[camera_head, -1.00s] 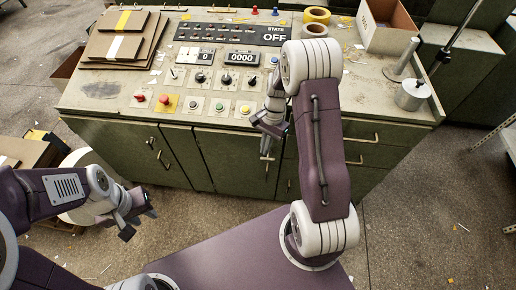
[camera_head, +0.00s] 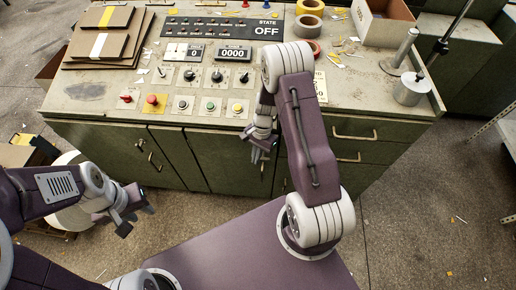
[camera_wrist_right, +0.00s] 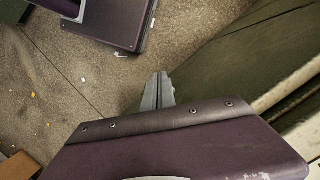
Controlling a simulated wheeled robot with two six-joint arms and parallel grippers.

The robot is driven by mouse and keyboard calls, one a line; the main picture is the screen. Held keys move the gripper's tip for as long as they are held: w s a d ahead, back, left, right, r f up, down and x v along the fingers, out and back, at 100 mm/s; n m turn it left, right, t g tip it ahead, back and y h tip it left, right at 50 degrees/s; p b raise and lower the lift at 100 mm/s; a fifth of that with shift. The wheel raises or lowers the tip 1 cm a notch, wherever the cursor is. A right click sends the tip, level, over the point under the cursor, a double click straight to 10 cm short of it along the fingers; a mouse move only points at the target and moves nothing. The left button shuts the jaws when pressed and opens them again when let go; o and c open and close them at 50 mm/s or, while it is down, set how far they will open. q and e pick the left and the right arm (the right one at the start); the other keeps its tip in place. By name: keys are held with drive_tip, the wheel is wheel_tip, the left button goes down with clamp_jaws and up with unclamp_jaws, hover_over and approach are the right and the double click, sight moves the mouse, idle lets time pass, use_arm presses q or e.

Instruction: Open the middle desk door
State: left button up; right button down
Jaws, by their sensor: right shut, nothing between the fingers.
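The green desk (camera_head: 350,112) stands ahead, with doors and drawers along its front, all looking closed. The middle door (camera_head: 228,165) is a flat green panel in the head view. My right gripper (camera_head: 257,158) is in front of this door's upper right part and hides part of it, including most of the handle area. In the right wrist view the right fingers (camera_wrist_right: 158,88) are together with nothing between them, beside a dark green panel (camera_wrist_right: 235,65). I cannot tell whether they touch it. My left gripper (camera_head: 138,219) is open and empty, left of my base and away from the desk.
Two dark handles (camera_head: 150,155) show on the doors at the left, and brass drawer handles (camera_head: 355,136) at the right. The control panel (camera_head: 225,27) reads OFF. Cardboard sheets (camera_head: 110,42) and a box (camera_head: 383,22) lie on top. Floor is free at the right.

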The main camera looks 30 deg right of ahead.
drive_tip(key=s+a, duration=0.1)
drive_tip(key=a, duration=0.2)
drive_tip(key=shift+s+a+r, duration=0.1)
drive_tip(key=shift+s+r, duration=0.05)
drive_tip(key=shift+s, duration=0.25)
idle(1.3)
